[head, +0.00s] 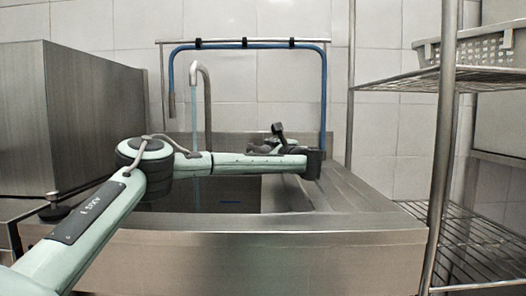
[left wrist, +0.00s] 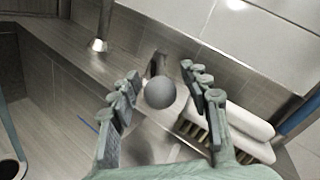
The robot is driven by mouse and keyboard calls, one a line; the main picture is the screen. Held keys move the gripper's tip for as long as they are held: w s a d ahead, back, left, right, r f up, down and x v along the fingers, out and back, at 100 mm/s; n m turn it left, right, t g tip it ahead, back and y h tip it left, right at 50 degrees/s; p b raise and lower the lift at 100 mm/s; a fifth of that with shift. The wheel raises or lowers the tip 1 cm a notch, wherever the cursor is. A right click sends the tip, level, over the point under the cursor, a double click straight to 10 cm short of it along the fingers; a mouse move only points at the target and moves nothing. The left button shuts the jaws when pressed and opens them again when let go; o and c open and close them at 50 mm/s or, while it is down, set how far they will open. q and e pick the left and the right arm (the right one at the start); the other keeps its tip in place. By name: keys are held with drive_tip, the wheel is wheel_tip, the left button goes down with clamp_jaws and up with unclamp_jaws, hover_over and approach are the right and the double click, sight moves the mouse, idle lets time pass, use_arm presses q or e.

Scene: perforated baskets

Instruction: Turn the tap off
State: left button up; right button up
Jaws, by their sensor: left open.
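The tap's curved metal spout (head: 205,85) rises behind the sink (head: 300,197), and a thin bluish stream of water (head: 194,110) falls from it. In the left wrist view, a grey ball knob (left wrist: 160,93) on a short metal stem sits between the fingers of my left gripper (left wrist: 160,98). The fingers are apart and open on both sides of the knob; whether either touches it I cannot tell. In the head view my left gripper (head: 268,146) is partly hidden behind my own arm, which crosses over the sink. My right gripper does not show.
A brush with white parts and bristles (left wrist: 238,122) lies just right of the fingers. A blue hose (head: 324,95) hangs on a rail behind the sink. A steel box (head: 80,115) stands left. A wire shelf (head: 440,80) with a perforated basket (head: 485,47) stands right.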

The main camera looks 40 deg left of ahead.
use_arm(q)
drive_tip(key=v, duration=1.2)
drive_tip(key=shift+c, duration=0.4)
